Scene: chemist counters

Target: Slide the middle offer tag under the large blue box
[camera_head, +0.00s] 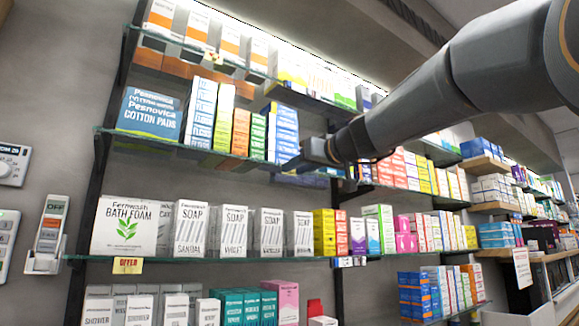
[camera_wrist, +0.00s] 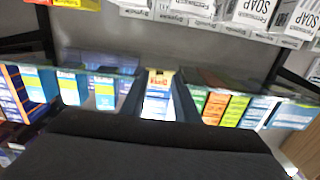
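The large blue box, marked Cotton Pads (camera_head: 150,113), stands at the left end of the middle shelf (camera_head: 200,151). It seems to be the blue box at the right of the upside-down wrist view (camera_wrist: 291,117). A small offer tag with orange lettering (camera_wrist: 159,77) hangs on that shelf's edge in the wrist view; my gripper hides it in the head view. My gripper (camera_head: 312,157) is in front of this shelf, right of the large blue box. In the wrist view its dark fingers (camera_wrist: 159,100) stand apart on either side of the tag; contact cannot be made out.
Another offer tag (camera_head: 127,265) hangs on the lower shelf (camera_head: 200,260) under the bath foam box (camera_head: 125,226). Small orange, green and blue boxes (camera_head: 241,131) fill the shelf between the large blue box and my gripper. Space in front of the shelves at left is clear.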

